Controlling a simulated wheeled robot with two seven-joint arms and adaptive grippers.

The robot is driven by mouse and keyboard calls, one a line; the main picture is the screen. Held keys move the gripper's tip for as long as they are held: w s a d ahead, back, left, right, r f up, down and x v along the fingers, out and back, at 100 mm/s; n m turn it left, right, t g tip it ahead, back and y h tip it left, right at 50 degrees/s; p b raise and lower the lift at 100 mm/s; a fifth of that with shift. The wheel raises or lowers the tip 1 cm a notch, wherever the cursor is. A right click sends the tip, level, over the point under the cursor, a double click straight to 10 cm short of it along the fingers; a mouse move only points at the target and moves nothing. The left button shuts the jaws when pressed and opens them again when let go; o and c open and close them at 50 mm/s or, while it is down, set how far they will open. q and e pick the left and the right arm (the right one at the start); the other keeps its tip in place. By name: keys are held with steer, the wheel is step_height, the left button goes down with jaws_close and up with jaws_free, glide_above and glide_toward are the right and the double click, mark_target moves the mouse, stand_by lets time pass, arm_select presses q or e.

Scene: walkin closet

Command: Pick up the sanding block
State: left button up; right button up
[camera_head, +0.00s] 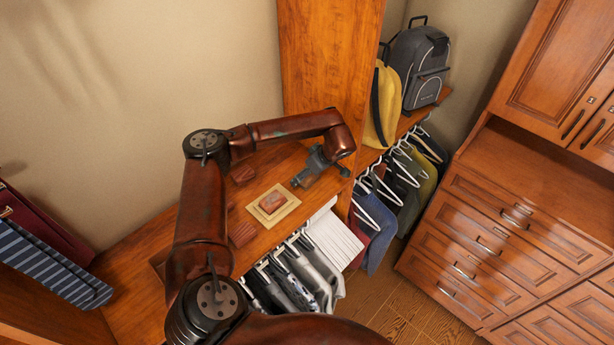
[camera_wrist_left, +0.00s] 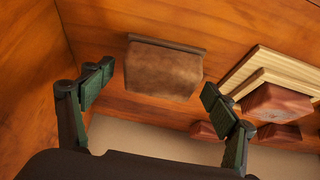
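A brown, worn-looking block with a thin darker edge, which I take for the sanding block (camera_wrist_left: 163,72), lies on the wooden shelf in the left wrist view. My left gripper (camera_head: 303,179) is over the shelf beside the upright panel in the head view. Its two fingers are spread, one on each side of the block in the wrist picture, with nothing held. The block seems to lie a little beyond the fingertips; I cannot tell the exact gap. My right gripper is not in view.
A pale wooden tray (camera_head: 289,211) with a reddish block (camera_head: 272,201) stands beside the gripper. Other reddish blocks (camera_head: 242,234) (camera_head: 242,174) lie around it. The upright wooden panel (camera_head: 328,60) closes the shelf on the right. Clothes (camera_head: 300,285) hang below the front edge.

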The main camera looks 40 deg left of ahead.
arm_select(q)
steer(key=c, duration=1.2)
steer(key=shift+c, duration=0.2)
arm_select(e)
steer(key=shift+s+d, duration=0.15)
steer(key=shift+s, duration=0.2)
arm_select(q)
steer(key=shift+w+r, duration=0.1)
steer(key=shift+r, duration=0.3)
step_height(320, 180, up, 2)
steer(key=shift+r+b, duration=0.15)
steer(key=shift+b, duration=0.5)
steer(key=s+d+r+b, duration=0.1)
steer(key=s+d+r, duration=0.8)
steer(key=s+r, duration=0.1)
steer(key=shift+s, duration=0.5)
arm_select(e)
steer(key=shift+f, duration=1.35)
